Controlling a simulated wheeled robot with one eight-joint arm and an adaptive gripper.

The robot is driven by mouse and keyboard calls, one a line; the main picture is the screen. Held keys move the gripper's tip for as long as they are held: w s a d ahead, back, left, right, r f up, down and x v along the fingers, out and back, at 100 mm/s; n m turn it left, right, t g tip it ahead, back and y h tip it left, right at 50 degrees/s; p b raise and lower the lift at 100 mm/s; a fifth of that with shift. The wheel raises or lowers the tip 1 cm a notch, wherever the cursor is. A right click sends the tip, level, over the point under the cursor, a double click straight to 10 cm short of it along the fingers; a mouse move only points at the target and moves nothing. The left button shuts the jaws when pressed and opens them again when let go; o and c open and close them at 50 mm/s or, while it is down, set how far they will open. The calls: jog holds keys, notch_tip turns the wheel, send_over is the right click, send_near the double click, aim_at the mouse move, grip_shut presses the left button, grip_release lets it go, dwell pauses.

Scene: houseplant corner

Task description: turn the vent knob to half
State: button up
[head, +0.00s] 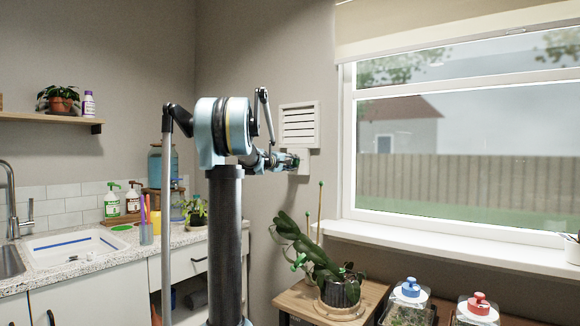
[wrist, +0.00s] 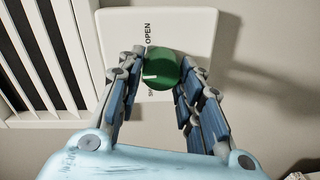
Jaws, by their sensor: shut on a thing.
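The vent knob (wrist: 162,66) is a round green knob on a white plate (wrist: 185,25). The plate also shows on the wall in the head view (head: 304,163), just below the white slatted vent (head: 299,125). A pale mark lies on the knob's left side in the wrist view. The word OPEN is printed above and left of the knob there; another label below it is partly hidden. My gripper (wrist: 162,68) is shut on the knob, one finger on each side. In the head view my gripper (head: 287,160) reaches the plate, and the knob is mostly hidden.
A leafy plant in a pot (head: 340,291) with tall stakes stands on a wooden stand (head: 295,299) below the vent. The window sill (head: 440,247) is to the right. A counter (head: 80,262) with bottles and a sink is to the left.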

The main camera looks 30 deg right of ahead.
jog(key=shift+w+a+f, duration=0.1)
jog(key=o, duration=1.1)
jog(key=shift+w, duration=0.1)
jog(key=shift+c, duration=0.2)
jog(key=v, duration=1.2)
jog(key=s+a+f+m+g+y, duration=0.1)
jog(key=s+a+f+y, duration=0.7)
jog(key=s+a+f, duration=1.1)
jog(key=s+a+f+g+y, duration=0.3)
jog(key=s+a+f+y, duration=0.5)
jog(key=s+a+f, duration=1.1)
notch_tip(320, 180, down, 7)
jog(key=a, duration=0.2)
jog(key=shift+a+f+m+g, duration=0.2)
jog(key=shift+a+m+g, duration=0.1)
jog(key=shift+m, duration=0.1)
